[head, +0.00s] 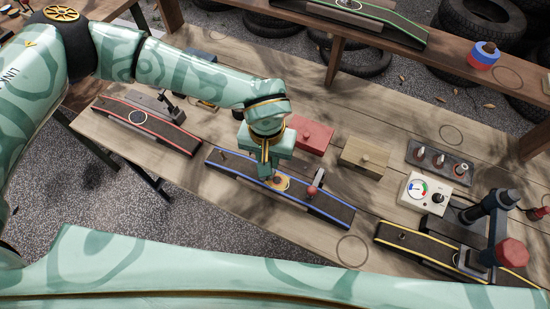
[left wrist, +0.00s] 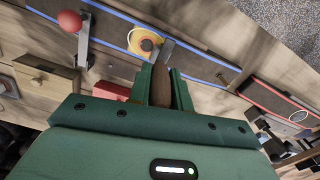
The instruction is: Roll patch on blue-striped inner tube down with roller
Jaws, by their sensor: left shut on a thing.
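The blue-striped inner tube (head: 325,205) lies as a long dark strip across the bench, and it also shows in the left wrist view (left wrist: 195,62). A round yellow-orange patch (head: 283,182) with a darker centre lies on it, seen too in the left wrist view (left wrist: 143,41). My left gripper (head: 268,177) is just above the strip by the patch. In the left wrist view it is shut on the brown handle of the roller (left wrist: 160,88), whose metal end is beside the patch. Contact with the patch cannot be told. My right gripper is out of view.
A red-ball lever (head: 317,180) stands on the strip right of the patch. Red (head: 311,134) and tan (head: 363,158) boxes stand behind. Red-striped (head: 150,125) and yellow-striped (head: 420,243) strips lie either side. A gauge box (head: 425,193) and dark red-knobbed device (head: 511,251) are at right.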

